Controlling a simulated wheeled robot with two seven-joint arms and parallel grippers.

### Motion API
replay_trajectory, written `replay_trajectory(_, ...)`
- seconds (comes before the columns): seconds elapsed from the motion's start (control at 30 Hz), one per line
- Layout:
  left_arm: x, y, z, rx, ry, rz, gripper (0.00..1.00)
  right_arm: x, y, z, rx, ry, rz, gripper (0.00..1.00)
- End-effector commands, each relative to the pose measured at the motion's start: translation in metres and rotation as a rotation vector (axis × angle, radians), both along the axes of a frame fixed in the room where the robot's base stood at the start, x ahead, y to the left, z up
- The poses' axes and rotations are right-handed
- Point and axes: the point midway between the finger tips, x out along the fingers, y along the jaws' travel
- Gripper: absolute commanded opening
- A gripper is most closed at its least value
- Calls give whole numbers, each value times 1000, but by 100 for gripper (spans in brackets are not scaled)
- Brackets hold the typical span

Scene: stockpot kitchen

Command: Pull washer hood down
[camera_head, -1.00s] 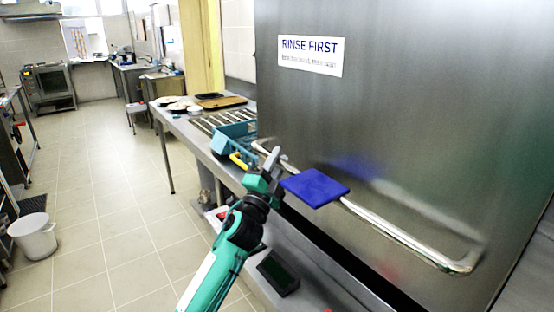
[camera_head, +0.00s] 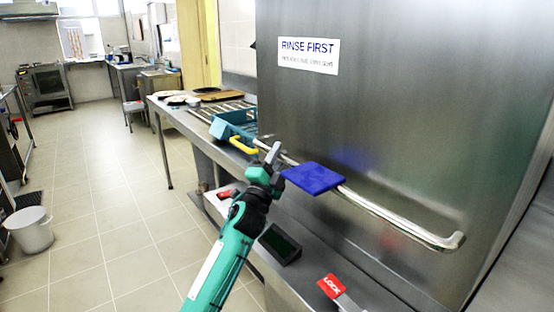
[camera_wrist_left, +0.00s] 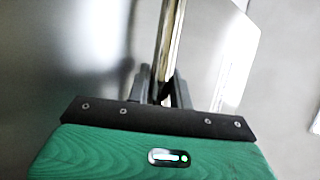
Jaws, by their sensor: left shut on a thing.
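The washer hood (camera_head: 400,90) is a large steel panel with a "RINSE FIRST" sign, filling the right of the head view. Its long bar handle (camera_head: 400,220) runs across its lower front and bends in at the right end. My left gripper (camera_head: 272,158) is at the handle's far left part. In the left wrist view the bar (camera_wrist_left: 172,40) passes between the fingers (camera_wrist_left: 160,88), which are shut on it. A blue square pad (camera_head: 313,178) sits over the bar just right of my gripper and hides part of it. My right gripper is not in view.
Below the handle is a steel counter with a dark box (camera_head: 280,243) and a red "LOCK" tag (camera_head: 330,286). A teal rack (camera_head: 232,125) stands on the table (camera_head: 160,104) behind. A white bin (camera_head: 31,230) stands on the open tiled floor at left.

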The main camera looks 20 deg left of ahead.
Motion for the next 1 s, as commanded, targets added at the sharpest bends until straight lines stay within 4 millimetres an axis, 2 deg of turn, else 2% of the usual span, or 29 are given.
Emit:
replay_trajectory(0.03,0,-2,-6,3,6,-2,0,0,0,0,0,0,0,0)
replay_trajectory(0.33,1,-2,-9,3,11,-4,0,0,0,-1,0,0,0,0)
replay_trajectory(0.37,1,-2,-9,3,11,-4,28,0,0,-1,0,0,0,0)
replay_trajectory(0.43,1,-2,-9,3,11,-3,41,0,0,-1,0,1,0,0)
replay_trajectory(0.47,1,-2,-8,3,10,-3,43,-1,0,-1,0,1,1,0)
replay_trajectory(0.77,-1,-1,-6,2,6,-1,43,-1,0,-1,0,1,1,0)
replay_trajectory(0.87,-6,0,-9,2,6,-1,43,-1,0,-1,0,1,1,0)
replay_trajectory(1.0,-22,4,-20,2,8,-1,43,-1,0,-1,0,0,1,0)
